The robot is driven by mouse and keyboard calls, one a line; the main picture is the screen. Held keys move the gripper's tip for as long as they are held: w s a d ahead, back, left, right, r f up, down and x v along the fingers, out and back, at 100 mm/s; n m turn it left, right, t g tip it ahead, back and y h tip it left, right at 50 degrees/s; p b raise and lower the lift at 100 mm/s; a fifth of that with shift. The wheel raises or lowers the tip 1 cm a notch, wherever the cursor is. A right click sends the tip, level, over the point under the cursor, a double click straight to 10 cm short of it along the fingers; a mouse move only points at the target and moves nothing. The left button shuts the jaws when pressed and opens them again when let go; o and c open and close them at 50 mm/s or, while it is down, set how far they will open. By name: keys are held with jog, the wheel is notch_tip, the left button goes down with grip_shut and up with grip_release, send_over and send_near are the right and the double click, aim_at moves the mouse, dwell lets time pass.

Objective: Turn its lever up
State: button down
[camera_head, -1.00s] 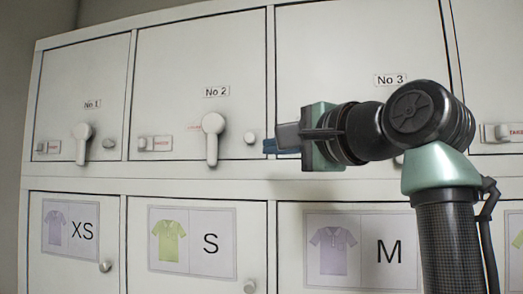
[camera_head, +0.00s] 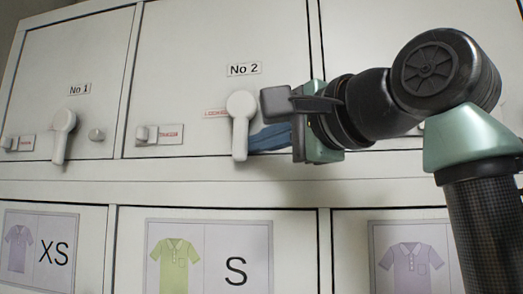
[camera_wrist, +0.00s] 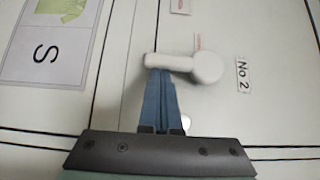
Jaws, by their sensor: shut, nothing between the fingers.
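The white lever of locker No 2 (camera_head: 240,128) hangs straight down from its round hub. In the wrist view the same lever (camera_wrist: 178,65) lies across the picture, just beyond my fingertips. My gripper (camera_head: 255,140) has its blue fingers shut together with nothing between them. The fingertips (camera_wrist: 160,74) are at the handle's lower part, on its right side in the head view. I cannot tell whether they touch it. A red-lettered label (camera_head: 216,114) is partly covered by the lever. The No 1 lever (camera_head: 63,135) also hangs down, slightly tilted.
White locker doors stand in rows. Door No 2 has a small latch (camera_head: 142,134) with a red-lettered label at left. Below are doors with shirt cards, including the S card (camera_head: 209,258) and XS card (camera_head: 40,252). My arm hides much of the right side.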

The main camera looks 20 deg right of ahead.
jog(key=shift+f+m+t+b, duration=0.2)
jog(key=shift+m+t+b, duration=0.4)
jog(key=shift+m+b, duration=0.15)
